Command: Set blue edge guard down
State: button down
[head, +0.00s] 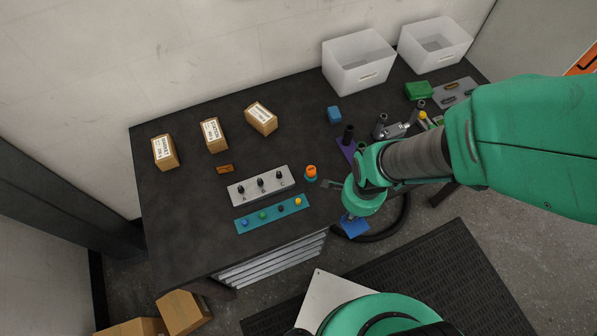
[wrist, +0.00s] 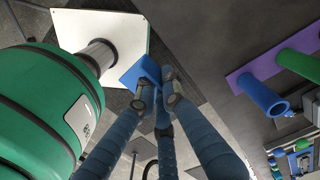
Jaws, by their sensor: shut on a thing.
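The blue edge guard (head: 354,226) is a small flat blue piece just below my gripper in the head view. It also shows in the wrist view (wrist: 138,72) at the fingertips. My gripper (wrist: 158,94) is shut on it; its fingers cover part of the guard. In the head view my gripper (head: 352,214) is by the table's front edge, and the guard appears in the air beside that edge, clear of the tabletop. A separate blue block (head: 334,114) sits near the back of the dark table (head: 185,235).
White bins (head: 360,75) stand at the back. The table's left front is clear.

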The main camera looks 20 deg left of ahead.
jog(key=w+a+r+p, duration=0.1)
jog(key=w+a+r, duration=0.1)
jog(key=w+a, duration=0.45)
jog(key=w+a+r+p, duration=0.1)
jog(key=w+a, duration=0.2)
jog(key=a, duration=0.7)
notch_tip(320, 180, up, 2)
jog(key=p, duration=0.1)
send_over(255, 154)
jog(key=shift+r+m, duration=0.1)
jog(key=shift+m, duration=0.3)
jog(key=shift+f, duration=3.1)
jog(key=shift+f, duration=1.9)
jog(key=shift+f+b, duration=0.1)
jog(key=shift+b, duration=0.2)
